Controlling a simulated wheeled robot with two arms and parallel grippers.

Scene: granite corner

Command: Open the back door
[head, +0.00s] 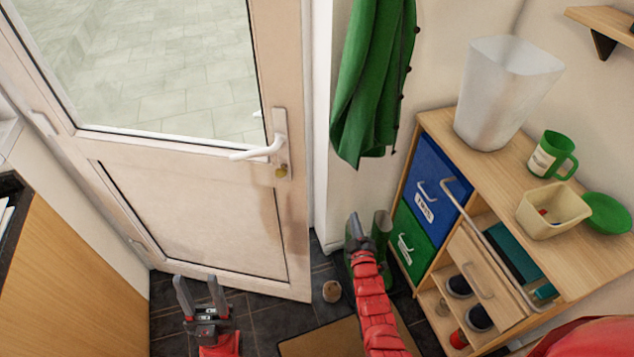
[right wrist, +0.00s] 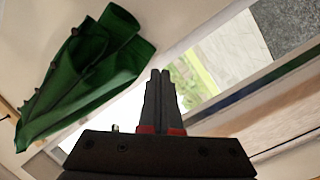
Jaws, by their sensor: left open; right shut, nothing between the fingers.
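The back door (head: 190,215) is pale, with a large glass pane in its upper part and a solid panel below. Its white lever handle (head: 262,150) sits on the right side, roughly level, above a brass lock (head: 282,171). My left gripper (head: 197,287) is open and empty, low in front of the door's bottom edge and well below the handle. My right gripper (head: 356,222) is shut and empty, to the right of the door and below the coat. Its closed fingers also show in the right wrist view (right wrist: 160,80).
A green coat (head: 372,85) hangs right of the door. Dark green boots (head: 381,228) and a small round brown object (head: 331,291) are on the dark tiles. A wooden shelf unit (head: 590,265) stands right, a wooden cabinet (head: 70,285) left. A brown mat (head: 318,340) lies in front.

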